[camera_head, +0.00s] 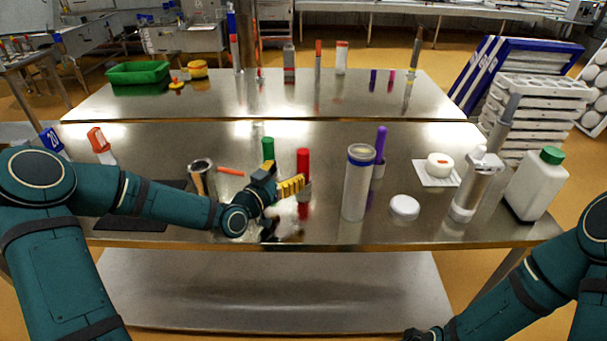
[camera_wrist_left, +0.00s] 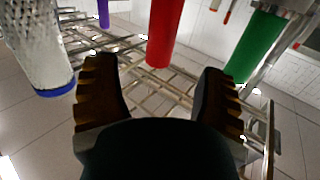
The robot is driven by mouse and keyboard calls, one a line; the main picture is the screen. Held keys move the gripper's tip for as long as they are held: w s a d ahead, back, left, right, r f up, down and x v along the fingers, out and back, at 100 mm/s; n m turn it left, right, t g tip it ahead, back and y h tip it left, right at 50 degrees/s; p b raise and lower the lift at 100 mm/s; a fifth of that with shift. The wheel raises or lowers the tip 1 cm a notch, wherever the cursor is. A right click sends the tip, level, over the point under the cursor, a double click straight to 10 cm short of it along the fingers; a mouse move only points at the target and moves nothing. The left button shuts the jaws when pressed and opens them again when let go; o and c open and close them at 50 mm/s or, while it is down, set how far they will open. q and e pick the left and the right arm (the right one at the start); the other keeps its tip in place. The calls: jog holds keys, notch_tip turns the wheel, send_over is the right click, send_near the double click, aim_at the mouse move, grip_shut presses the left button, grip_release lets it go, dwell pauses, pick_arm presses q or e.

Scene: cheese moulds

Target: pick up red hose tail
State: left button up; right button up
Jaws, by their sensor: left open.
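The red hose tail (camera_head: 303,160) stands upright near the middle of the front steel table, its lower end at a grey part. In the left wrist view the red hose tail (camera_wrist_left: 164,32) shows as a red cylinder ahead of the fingers, in line with the gap between them. My left gripper (camera_head: 283,178) is open, with yellow ribbed fingers, just left of and in front of the red piece. The left wrist view shows nothing between its fingers (camera_wrist_left: 156,70). My right gripper (camera_head: 424,334) is only a dark part at the bottom edge; its jaws cannot be made out.
A green cylinder (camera_head: 268,148) stands behind my left gripper. A clear blue-rimmed tube (camera_head: 357,187) and a purple piece (camera_head: 380,145) stand to the right. A metal cup (camera_head: 202,177) and an orange stick (camera_head: 230,171) are on the left. A white lid (camera_head: 405,207) lies right.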

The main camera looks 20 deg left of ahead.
aim_at(299, 162)
pick_arm(q)
jog(key=shift+x, duration=0.95)
jog(key=x, duration=0.5)
jog(key=shift+w+d+b, duration=0.1)
jog(key=shift+w+b, duration=0.2)
jog(key=shift+b, duration=0.05)
grip_shut()
